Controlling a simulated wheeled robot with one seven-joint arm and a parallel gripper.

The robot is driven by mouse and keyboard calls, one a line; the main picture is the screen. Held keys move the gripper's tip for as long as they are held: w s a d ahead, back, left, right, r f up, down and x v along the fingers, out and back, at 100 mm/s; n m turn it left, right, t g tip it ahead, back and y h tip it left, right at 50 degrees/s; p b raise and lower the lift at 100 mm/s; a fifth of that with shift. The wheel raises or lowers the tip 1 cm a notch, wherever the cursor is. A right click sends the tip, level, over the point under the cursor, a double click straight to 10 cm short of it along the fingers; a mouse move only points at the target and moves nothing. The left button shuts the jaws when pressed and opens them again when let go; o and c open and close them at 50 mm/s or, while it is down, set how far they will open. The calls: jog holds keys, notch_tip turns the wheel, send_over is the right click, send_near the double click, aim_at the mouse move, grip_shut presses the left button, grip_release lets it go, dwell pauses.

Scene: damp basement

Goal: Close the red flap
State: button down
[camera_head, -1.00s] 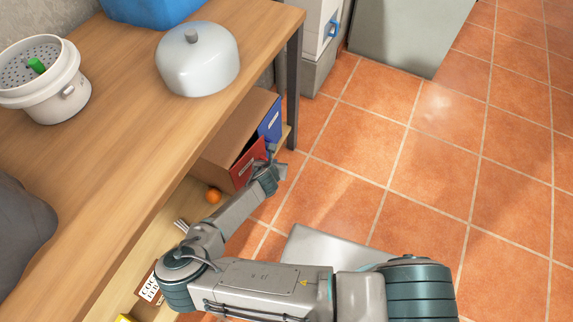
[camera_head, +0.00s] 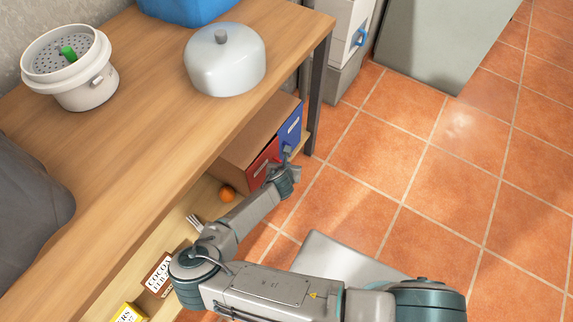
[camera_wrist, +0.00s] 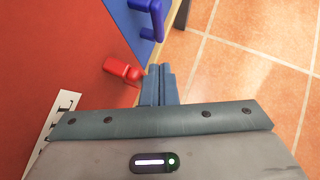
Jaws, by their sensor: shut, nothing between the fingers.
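The red flap (camera_head: 261,165) is on the front of a brown box on the shelf under the table. It looks about in line with the blue panel beside it; I cannot tell whether a small gap is left. In the wrist view the red flap (camera_wrist: 55,45) fills the left side, with a red handle (camera_wrist: 120,69) and a white label. My gripper (camera_head: 287,152) is shut and empty at the box front. In the wrist view its fingertips (camera_wrist: 159,72) are just right of the red handle, close to it; contact is unclear.
A blue panel (camera_head: 290,128) with a blue handle (camera_wrist: 149,15) is beyond the red flap. A table leg (camera_head: 317,105) stands right of the box. An orange (camera_head: 227,194), a fork and cartons lie on the shelf. Tiled floor (camera_head: 430,180) to the right is free.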

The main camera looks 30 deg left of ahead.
jog(key=s+d+r+p, duration=0.1)
jog(key=d+r+p, duration=0.2)
jog(key=d+r, duration=0.4)
jog(key=d, duration=0.3)
jog(key=shift+s+d, duration=0.15)
jog(key=shift+s, duration=0.15)
jog(key=shift+r, duration=0.1)
